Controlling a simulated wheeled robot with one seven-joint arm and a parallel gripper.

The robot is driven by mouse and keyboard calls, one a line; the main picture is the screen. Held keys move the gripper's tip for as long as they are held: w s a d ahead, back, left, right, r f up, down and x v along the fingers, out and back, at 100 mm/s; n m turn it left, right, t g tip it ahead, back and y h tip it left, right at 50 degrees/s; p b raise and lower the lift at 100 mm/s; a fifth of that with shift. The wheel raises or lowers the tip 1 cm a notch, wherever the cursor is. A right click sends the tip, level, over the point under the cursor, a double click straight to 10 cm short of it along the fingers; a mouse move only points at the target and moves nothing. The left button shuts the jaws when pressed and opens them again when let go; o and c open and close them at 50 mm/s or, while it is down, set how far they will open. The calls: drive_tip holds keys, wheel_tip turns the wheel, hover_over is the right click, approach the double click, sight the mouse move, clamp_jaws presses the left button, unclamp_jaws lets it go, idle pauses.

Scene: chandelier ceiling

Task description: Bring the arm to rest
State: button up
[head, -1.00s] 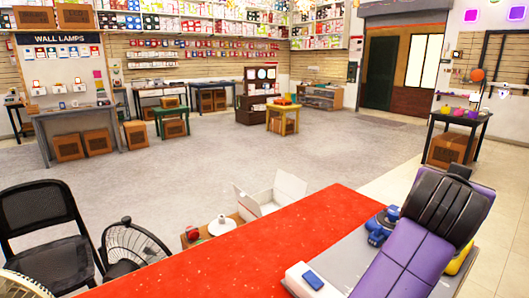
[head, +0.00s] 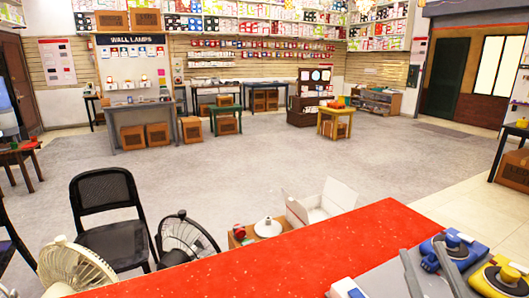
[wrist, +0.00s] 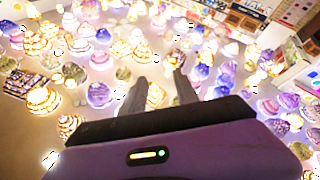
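My gripper (wrist: 160,77) shows in the wrist view with its two grey fingers pointing up the picture, a gap between the tips and nothing held. It faces a ceiling crowded with glowing lamps (wrist: 42,101). In the head view, two grey bars that look like its fingers (head: 427,262) stand up at the lower right, in front of the grey board. The rest of my arm is out of the head view.
A red counter (head: 260,262) lies in front, with blue (head: 455,246) and yellow (head: 503,276) devices on a grey board at its right. A black chair (head: 108,215), fans (head: 75,266) and an open white box (head: 322,203) stand beyond it.

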drive_tip(key=s+a+f+m+g+p, duration=0.1)
drive_tip(key=s+a+f+g, duration=0.1)
drive_tip(key=s+f, duration=0.4)
drive_tip(key=s+a+f+m+g+y, duration=0.1)
drive_tip(key=s+a+f+g, duration=0.2)
drive_tip(key=s+f, duration=0.4)
drive_tip(key=s+a+f+m+g+y+p, duration=0.1)
drive_tip(key=s+f, duration=0.5)
drive_tip(key=s, duration=0.9)
drive_tip(key=shift+s+a+f+m+g+p, duration=0.35)
drive_tip(key=shift+a+g, duration=0.3)
drive_tip(key=shift+g, duration=0.45)
